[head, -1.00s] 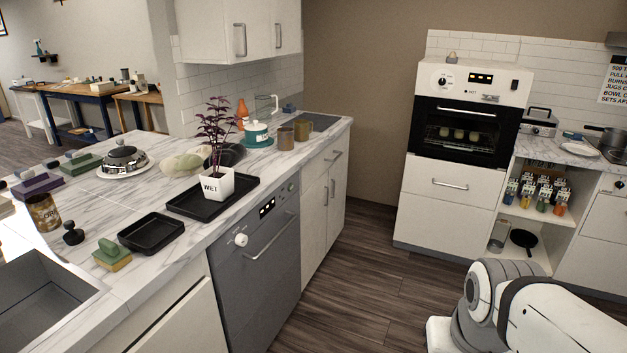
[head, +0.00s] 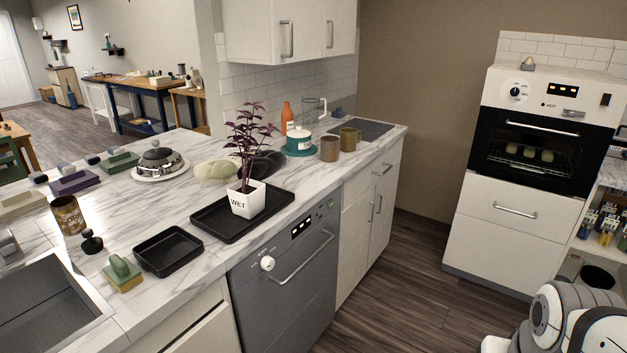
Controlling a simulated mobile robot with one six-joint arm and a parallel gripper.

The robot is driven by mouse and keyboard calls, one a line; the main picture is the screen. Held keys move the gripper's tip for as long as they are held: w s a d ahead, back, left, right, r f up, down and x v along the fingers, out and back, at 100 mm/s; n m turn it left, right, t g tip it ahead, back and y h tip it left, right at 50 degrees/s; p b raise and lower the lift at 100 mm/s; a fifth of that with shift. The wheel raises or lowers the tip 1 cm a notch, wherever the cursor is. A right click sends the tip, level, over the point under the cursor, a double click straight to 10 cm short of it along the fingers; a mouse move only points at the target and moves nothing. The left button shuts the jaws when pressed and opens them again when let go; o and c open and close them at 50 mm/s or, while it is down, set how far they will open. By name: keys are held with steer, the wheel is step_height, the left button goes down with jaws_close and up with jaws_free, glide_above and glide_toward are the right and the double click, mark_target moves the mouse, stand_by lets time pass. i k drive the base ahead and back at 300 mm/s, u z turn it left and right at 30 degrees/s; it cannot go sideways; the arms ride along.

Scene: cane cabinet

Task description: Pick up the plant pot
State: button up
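The plant pot (head: 247,201) is white and square, marked "WET", and holds a purple-leaved plant (head: 246,143). It stands upright on a black tray (head: 213,225) on the marble counter, above the grey dishwasher. My gripper is not in view. Part of my white and grey arm shows at the bottom right, well apart from the pot.
An empty black tray (head: 168,251) and a green-handled scrubber (head: 123,272) lie left of the pot. Behind it are pale and dark rounded objects, a teal-banded pot (head: 299,141) and two mugs (head: 330,148). The sink (head: 45,307) is at lower left. The floor (head: 400,290) before the dishwasher is clear.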

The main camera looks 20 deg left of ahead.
mark_target(247, 196)
steer(key=u, duration=0.5)
steer(key=i, duration=1.25)
steer(key=u, duration=1.15)
steer(key=i, duration=0.35)
steer(key=u, duration=0.1)
steer(key=k, duration=0.75)
steer(key=u, duration=0.2)
steer(key=i, duration=0.8)
steer(key=z, duration=0.05)
